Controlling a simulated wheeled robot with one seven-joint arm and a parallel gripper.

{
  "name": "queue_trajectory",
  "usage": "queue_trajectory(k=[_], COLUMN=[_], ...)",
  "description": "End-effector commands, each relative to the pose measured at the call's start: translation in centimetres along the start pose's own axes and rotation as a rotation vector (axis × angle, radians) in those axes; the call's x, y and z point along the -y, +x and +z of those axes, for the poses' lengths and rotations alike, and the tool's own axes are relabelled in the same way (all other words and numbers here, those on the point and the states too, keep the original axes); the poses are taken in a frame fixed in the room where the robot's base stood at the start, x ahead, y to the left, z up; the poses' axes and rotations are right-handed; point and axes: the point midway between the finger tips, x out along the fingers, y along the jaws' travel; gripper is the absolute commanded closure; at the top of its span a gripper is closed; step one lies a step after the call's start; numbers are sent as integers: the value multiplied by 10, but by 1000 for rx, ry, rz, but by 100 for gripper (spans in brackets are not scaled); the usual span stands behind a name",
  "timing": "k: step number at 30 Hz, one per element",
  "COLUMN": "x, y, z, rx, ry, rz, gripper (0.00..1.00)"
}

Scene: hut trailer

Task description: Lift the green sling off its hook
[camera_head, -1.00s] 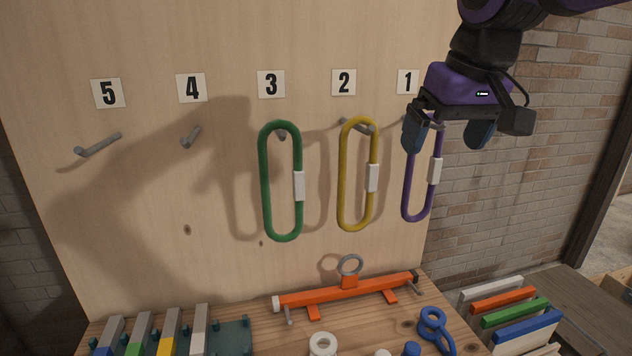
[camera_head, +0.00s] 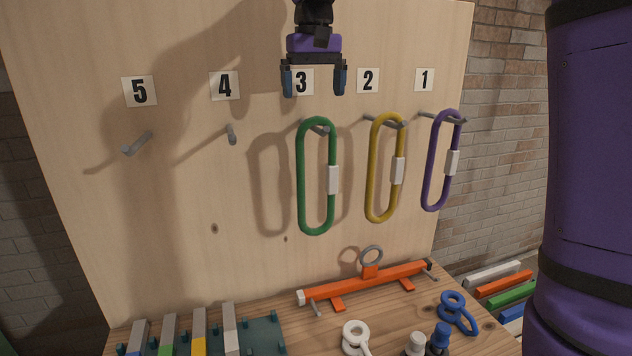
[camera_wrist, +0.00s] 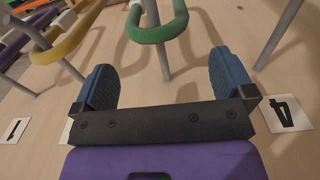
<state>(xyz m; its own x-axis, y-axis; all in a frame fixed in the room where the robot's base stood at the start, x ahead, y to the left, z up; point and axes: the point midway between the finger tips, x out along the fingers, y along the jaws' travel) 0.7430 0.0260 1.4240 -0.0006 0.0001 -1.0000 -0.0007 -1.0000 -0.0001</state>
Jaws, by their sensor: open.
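The green sling (camera_head: 300,185) is a long loop with a white sleeve on its right side, hanging on the hook (camera_head: 318,128) under label 3. My gripper (camera_head: 314,84) is open and empty, above the green sling and in front of label 3, with its fingers pointing down. In the wrist view the gripper (camera_wrist: 170,80) shows two blue fingers apart. The top of the green sling (camera_wrist: 158,33) and its grey hook (camera_wrist: 157,55) lie beyond the fingertips, roughly between them. Nothing touches the fingers that I can see.
A yellow sling (camera_head: 371,170) hangs under label 2 and a purple sling (camera_head: 429,165) under label 1. Hooks under 4 (camera_head: 231,135) and 5 (camera_head: 137,143) are bare. Below, an orange bar (camera_head: 365,283) and other parts lie on the wooden bench (camera_head: 275,305).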

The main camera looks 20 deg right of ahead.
Motion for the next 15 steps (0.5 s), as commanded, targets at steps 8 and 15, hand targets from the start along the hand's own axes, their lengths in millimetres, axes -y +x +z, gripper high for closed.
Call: queue_trajectory(k=[8,15], x=[0,-2], y=[38,55], z=[1,2], rx=[1,2], ry=[0,0], rz=[0,1], gripper=[0,0])
